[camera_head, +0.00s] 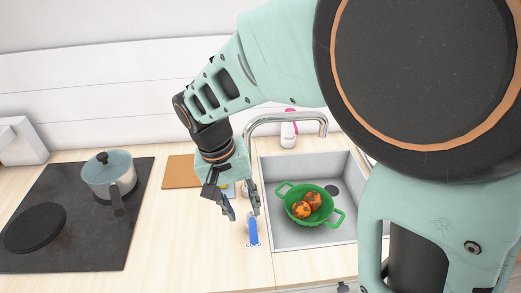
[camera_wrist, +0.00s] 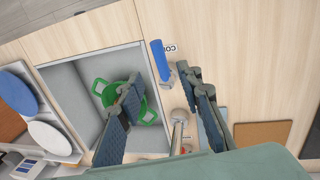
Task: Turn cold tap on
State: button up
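The cold tap handle (camera_head: 252,230) is blue and stands at the left side of the sink, by a small label on the counter. In the wrist view the blue handle (camera_wrist: 159,58) lies beyond my fingertips, beside a label (camera_wrist: 170,48) that reads "CO", the rest cut off or unclear. My gripper (camera_head: 241,210) is open and empty, with its fingers apart, just above and behind the handle. In the wrist view my gripper (camera_wrist: 165,83) has the tap's metal base between its fingers. Contact with the handle cannot be told.
The chrome spout (camera_head: 285,118) arches over the grey sink (camera_head: 290,238). A green colander (camera_head: 329,217) with orange fruit sits in the sink. A pot (camera_head: 109,177) stands on the black hob (camera_head: 80,230) at left. A brown board (camera_head: 179,172) lies behind my gripper.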

aim_at(253, 232)
jog(key=f, duration=0.3)
jog(key=d+f, duration=0.1)
jog(key=f, duration=0.2)
jog(key=d+f, duration=0.1)
jog(key=f, duration=0.3)
jog(key=shift+w+p, duration=0.25)
jog(key=shift+p, duration=0.1)
jog(key=shift+c, duration=0.5)
grip_shut()
